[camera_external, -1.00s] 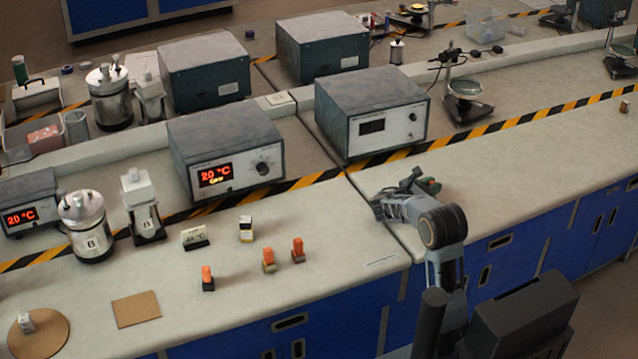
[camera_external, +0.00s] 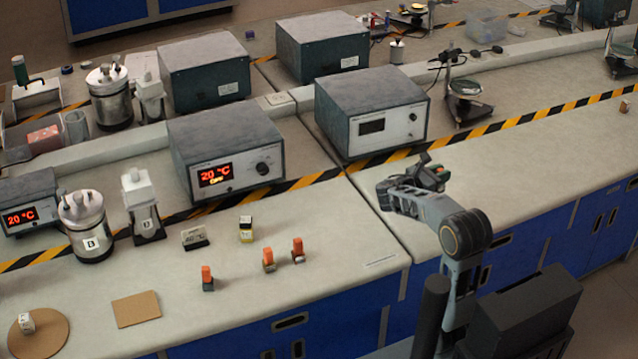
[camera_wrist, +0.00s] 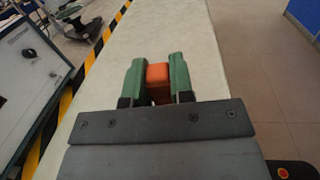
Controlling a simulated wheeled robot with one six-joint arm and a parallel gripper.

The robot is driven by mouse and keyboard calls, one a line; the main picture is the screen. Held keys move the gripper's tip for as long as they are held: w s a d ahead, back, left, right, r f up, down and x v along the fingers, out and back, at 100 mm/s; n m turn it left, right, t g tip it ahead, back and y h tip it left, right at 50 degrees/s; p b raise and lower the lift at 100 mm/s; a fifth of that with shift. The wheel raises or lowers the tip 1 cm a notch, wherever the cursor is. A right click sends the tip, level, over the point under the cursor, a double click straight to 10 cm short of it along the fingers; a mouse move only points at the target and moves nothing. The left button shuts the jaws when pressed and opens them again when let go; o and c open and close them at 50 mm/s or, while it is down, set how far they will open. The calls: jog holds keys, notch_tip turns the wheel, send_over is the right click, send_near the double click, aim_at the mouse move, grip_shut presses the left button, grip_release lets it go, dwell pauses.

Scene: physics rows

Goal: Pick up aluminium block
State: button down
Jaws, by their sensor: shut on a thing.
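My gripper (camera_external: 434,173) is over the right-hand bench, in front of the grey instrument box. In the wrist view its two green fingers (camera_wrist: 156,68) are shut on an orange-topped block (camera_wrist: 158,74), which sits between them. A bit of orange also shows at the gripper in the external view (camera_external: 444,176). The lower part of the held block is hidden, so I cannot tell its metal. Three similar orange-topped blocks stand upright on the left bench: one at the front (camera_external: 207,278), one in the middle (camera_external: 268,260) and one at the right (camera_external: 298,250).
The grey instrument box (camera_external: 373,112) stands behind my gripper, with a black-and-yellow striped strip (camera_external: 480,133) along the bench. A stand with a dish (camera_external: 465,100) is behind to the right.

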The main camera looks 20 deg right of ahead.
jog(key=s+a+r+p, duration=0.1)
jog(key=s+a+r, duration=0.1)
jog(key=s, duration=0.4)
jog(key=shift+a+r, duration=0.35)
jog(key=shift+r, duration=0.1)
